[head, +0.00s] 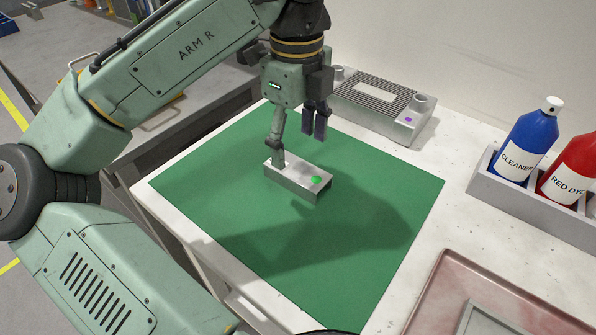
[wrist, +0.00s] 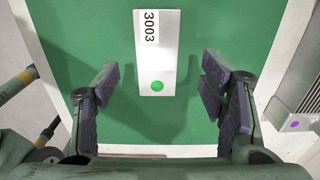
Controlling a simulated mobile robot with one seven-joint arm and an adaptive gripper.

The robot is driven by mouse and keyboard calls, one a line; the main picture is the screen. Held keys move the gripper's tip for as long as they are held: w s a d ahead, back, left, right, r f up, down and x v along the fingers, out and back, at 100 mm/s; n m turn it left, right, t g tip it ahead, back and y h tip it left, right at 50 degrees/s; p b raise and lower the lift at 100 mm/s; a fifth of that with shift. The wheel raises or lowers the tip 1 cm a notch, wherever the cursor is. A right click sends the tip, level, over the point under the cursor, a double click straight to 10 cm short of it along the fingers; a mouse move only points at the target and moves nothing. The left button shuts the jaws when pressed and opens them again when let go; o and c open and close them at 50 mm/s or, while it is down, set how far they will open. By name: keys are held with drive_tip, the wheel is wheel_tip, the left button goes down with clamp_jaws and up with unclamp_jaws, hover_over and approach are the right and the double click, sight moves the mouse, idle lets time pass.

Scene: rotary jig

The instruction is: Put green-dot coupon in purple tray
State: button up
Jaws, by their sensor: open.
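The coupon (head: 296,180) is a silver-grey block with a green dot, lying flat on the green mat (head: 360,215). In the wrist view the coupon (wrist: 155,60) carries the number 3003 at its far end and the green dot at its near end. My gripper (head: 298,140) is open and empty near the coupon. In the head view one finger overlaps the block's left end; I cannot tell whether it touches. A grey ribbed fixture (head: 414,121) with a purple dot stands behind the mat. A pinkish tray (head: 440,290) is partly visible at the lower right; neither is plainly a purple tray.
A grey holder (head: 515,203) with a blue cleaner bottle (head: 527,140) and a red dye bottle (head: 572,172) stands at the right. A grey plate (head: 490,322) lies in the pinkish tray. The mat around the coupon is clear.

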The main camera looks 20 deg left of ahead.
sight(297, 169)
drive_tip(key=f, duration=0.5)
drive_tip(key=shift+s+d+f, duration=0.1)
drive_tip(key=shift+s, duration=0.15)
drive_tip(key=c, duration=1.5)
